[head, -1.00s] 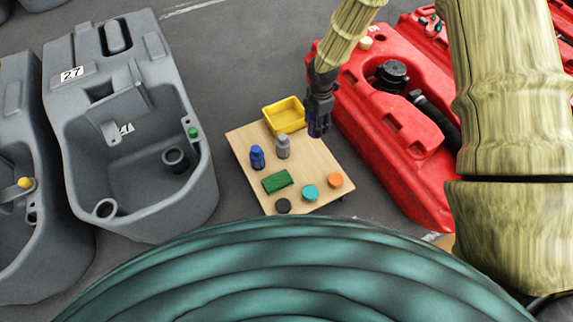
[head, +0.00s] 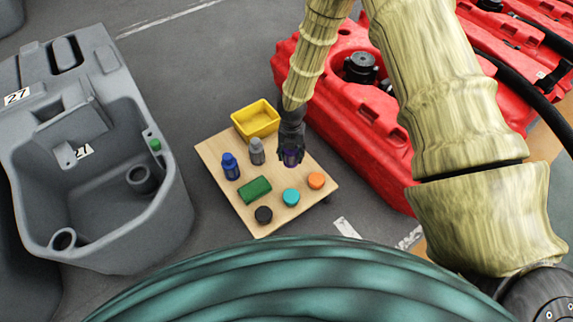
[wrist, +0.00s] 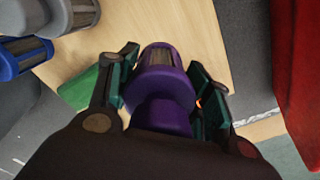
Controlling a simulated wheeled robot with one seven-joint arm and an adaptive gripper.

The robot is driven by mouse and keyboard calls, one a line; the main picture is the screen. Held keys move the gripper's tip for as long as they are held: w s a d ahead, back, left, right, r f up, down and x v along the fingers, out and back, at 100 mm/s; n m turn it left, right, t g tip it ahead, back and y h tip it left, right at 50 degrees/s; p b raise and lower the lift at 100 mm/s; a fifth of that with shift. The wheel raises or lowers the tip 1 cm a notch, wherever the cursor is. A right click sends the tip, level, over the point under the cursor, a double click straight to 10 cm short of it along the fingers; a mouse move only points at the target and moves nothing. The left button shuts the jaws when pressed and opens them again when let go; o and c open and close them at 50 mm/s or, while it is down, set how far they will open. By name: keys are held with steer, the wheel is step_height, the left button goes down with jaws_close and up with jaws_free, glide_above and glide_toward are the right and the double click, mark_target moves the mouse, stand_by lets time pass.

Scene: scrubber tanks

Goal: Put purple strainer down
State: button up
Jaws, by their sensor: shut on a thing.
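The purple strainer (wrist: 160,88) is between the two fingers of my gripper (wrist: 165,85) in the wrist view, and both fingers are closed on it. In the head view my gripper (head: 291,155) points down over the right part of the wooden board (head: 215,155), with a little of the purple strainer (head: 292,157) showing between the fingers. Whether its lower end touches the board cannot be told.
On the board are a yellow bin (head: 238,128), a grey strainer (head: 257,152), a blue strainer (head: 231,167), a green block (head: 254,190), and black (head: 264,215), teal (head: 291,197) and orange (head: 316,180) round pieces. A grey tank (head: 150,215) stands left, red tanks (head: 370,135) right.

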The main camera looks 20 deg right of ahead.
mark_target(291, 163)
steer(key=shift+f+b, duration=1)
steer(key=shift+f, duration=1.9)
steer(key=shift+f, duration=0.15)
steer(key=o, duration=1.1)
step_height(291, 163, up, 12)
steer(key=p, duration=0.5)
